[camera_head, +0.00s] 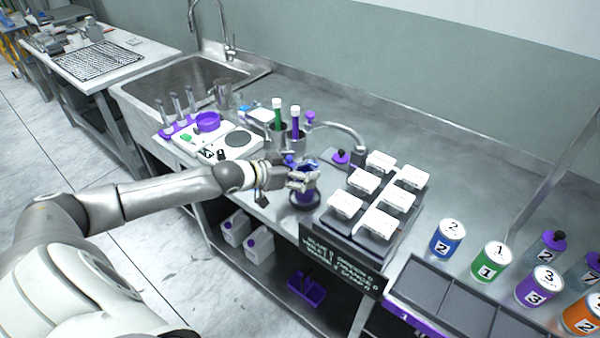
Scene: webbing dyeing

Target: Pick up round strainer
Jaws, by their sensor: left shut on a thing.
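My left gripper (302,180) reaches in from the left over the steel counter, at its front edge. Its fingers are closed on a small purple round thing (306,197), which looks like the round strainer. The fingers hide most of it, so its shape is hard to make out. A dark round rim shows just below the fingers, and I cannot tell whether it belongs to the same thing or is lifted clear of the counter. My right gripper is out of view.
White-lidded boxes (367,181) stand close right of the gripper. Numbered cans (490,262) stand far right.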

